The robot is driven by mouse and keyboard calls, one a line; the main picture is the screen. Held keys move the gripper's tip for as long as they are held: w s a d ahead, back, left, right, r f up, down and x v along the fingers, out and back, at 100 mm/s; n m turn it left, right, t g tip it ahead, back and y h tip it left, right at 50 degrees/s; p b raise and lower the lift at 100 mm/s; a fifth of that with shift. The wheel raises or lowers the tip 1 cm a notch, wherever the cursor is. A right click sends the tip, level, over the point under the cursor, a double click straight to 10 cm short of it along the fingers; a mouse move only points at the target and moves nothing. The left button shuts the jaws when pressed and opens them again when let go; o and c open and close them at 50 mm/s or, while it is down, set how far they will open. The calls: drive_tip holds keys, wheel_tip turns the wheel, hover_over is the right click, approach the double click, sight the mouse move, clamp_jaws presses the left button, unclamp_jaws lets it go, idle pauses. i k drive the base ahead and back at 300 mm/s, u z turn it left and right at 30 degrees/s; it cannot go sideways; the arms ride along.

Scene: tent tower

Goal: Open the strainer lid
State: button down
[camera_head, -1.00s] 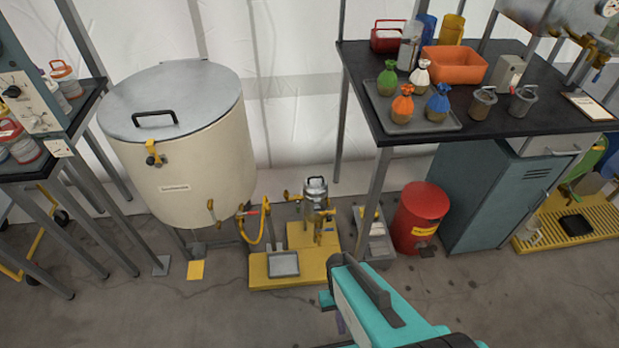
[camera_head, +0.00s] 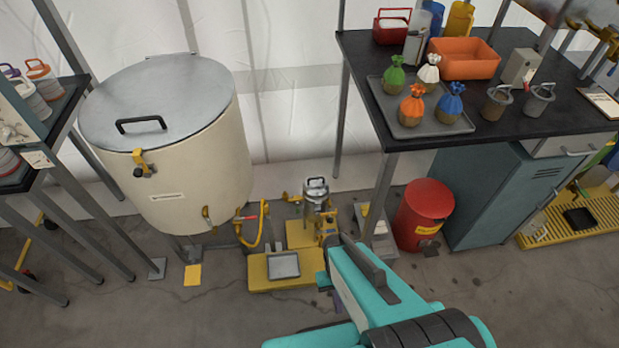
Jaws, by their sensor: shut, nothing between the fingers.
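The strainer (camera_head: 315,207) is a small metal canister with brass fittings, standing on a yellow base on the floor. Its lid (camera_head: 316,184) has a dark handle on top and looks closed. My gripper (camera_head: 338,240), at the end of my teal and grey arm, is just in front of and slightly right of the strainer in the picture. It is shut and empty. The arm's end overlaps the strainer's lower right side. I cannot tell whether they touch.
A large cream tank (camera_head: 185,165) with a grey lid stands left of the strainer. A red bin (camera_head: 423,215) and a black-topped workbench (camera_head: 460,147) are to the right. A grey tray (camera_head: 284,265) sits on the yellow base. A yellow hose (camera_head: 262,225) hangs beside the tank.

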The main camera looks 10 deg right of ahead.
sight(315, 188)
drive_tip(key=z, duration=0.1)
drive_tip(key=i, duration=0.1)
drive_tip(key=u, duration=0.3)
drive_tip(key=k, duration=0.95)
drive_tip(key=u, duration=0.55)
drive_tip(key=k, duration=0.45)
drive_tip(key=u, duration=0.15)
drive_tip(key=i, duration=1.05)
drive_tip(key=u, duration=0.3)
